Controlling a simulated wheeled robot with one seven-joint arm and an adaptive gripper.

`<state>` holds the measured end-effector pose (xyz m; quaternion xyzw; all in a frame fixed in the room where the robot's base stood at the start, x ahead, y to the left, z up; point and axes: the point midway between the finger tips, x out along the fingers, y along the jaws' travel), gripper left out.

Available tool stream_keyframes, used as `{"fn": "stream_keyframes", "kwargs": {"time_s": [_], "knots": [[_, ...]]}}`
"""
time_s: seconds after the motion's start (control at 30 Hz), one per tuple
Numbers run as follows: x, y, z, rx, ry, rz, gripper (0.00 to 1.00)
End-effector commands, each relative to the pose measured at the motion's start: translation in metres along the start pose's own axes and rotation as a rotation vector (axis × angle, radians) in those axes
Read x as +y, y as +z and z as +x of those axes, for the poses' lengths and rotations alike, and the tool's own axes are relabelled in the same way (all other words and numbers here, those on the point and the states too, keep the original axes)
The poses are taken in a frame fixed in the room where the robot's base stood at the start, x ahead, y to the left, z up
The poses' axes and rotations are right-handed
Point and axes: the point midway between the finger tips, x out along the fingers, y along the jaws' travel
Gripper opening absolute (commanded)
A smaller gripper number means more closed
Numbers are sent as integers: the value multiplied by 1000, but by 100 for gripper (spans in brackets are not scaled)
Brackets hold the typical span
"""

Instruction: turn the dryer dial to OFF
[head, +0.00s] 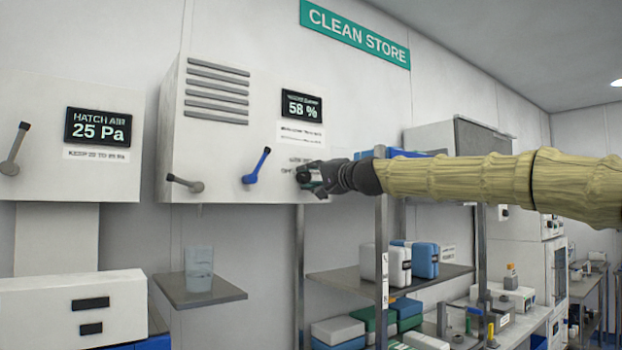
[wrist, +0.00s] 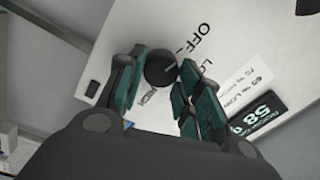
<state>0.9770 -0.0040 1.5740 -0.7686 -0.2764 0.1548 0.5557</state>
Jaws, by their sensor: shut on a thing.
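The dryer (head: 222,130) is a white wall cabinet with vents and a display (head: 301,106) reading 58 %. Its dial (wrist: 160,68) is a round dark knob in the wrist view, between my fingers. My gripper (head: 308,176) is shut on the dial at the dryer's lower right and hides it in the head view. I cannot tell which mark the dial points to.
A blue lever (head: 257,166) and a grey lever (head: 186,183) stick out left of my gripper. Below, a small shelf (head: 198,290) holds a glass of water (head: 199,268). A metal rack (head: 382,270) with boxes stands beneath my arm.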

Motion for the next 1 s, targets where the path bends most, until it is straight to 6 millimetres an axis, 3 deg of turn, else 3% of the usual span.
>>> {"fn": "stream_keyframes", "kwargs": {"time_s": [0.1, 0.13, 0.23, 0.27, 0.67, 1.0], "knots": [[3, 2, 1, -3, 3, -1, 11], [3, 2, 1, -3, 4, -1, 37], [3, 2, 1, -3, 3, 0, 55], [3, 2, 0, -3, 3, 0, 57], [1, 0, -4, -1, 1, 0, 57], [0, -1, -52, 0, 1, 0, 57]]}}
